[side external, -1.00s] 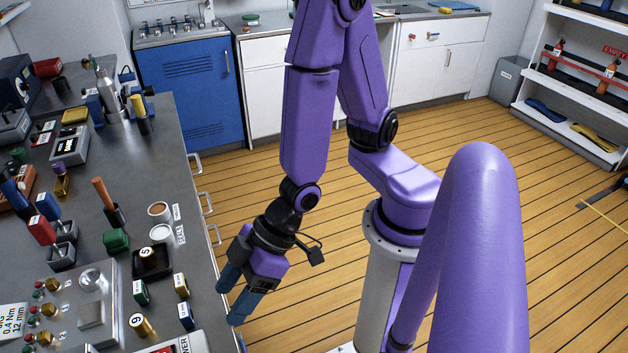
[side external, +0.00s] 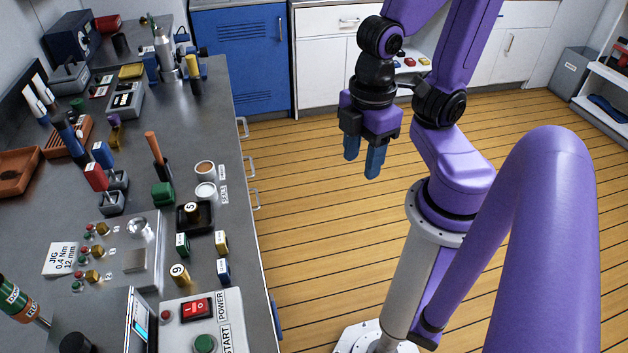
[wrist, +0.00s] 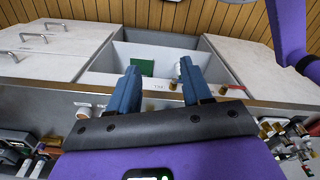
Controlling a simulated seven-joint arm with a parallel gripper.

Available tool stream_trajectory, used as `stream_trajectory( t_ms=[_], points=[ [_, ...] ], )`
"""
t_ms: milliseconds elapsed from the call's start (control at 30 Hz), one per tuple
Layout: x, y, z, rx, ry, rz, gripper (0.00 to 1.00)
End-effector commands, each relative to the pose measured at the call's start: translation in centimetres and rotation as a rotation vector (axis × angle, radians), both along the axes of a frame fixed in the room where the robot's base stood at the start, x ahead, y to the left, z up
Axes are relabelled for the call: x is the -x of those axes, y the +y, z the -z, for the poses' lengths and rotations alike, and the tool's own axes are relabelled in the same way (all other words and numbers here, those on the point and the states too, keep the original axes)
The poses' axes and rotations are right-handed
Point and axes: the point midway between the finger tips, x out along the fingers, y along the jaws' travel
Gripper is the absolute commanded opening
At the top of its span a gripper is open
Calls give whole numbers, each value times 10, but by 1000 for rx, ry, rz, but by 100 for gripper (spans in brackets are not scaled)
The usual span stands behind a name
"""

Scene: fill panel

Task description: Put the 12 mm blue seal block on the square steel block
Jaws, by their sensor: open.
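A small blue block (side external: 223,271) with a pale label face stands on the bench near its right edge. Its size marking is too small to read. The square steel block (side external: 135,260) sits on the grey jig plate, left of the blue block, and its top looks bare. My gripper (side external: 362,168) is open and empty, off the bench to the right and above the wooden floor, fingers pointing down. In the wrist view, the two blue fingers (wrist: 159,68) are spread apart with nothing between them. I cannot make out the blue block in the wrist view.
Close to the blue block stand a yellow block (side external: 221,243), a green block (side external: 182,245) and a brass cylinder marked 9 (side external: 180,275). A black tray (side external: 181,223) holds a cylinder marked 5. The power box (side external: 232,310) is in front. Drawer handles (side external: 247,162) jut from the bench side.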

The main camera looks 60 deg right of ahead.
Motion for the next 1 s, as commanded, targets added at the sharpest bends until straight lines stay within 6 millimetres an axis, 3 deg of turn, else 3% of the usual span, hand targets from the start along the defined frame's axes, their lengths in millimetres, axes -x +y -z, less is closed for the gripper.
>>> stream_trajectory(
  t_ms=[467, 667, 1000],
  points=[
    [-5, 6, -1, -1, 2, 44, 49],
    [-35, 37, -9, -1, 10, 304, 49],
    [-90, 111, -22, 3, 24, 900, 49]
  ],
)
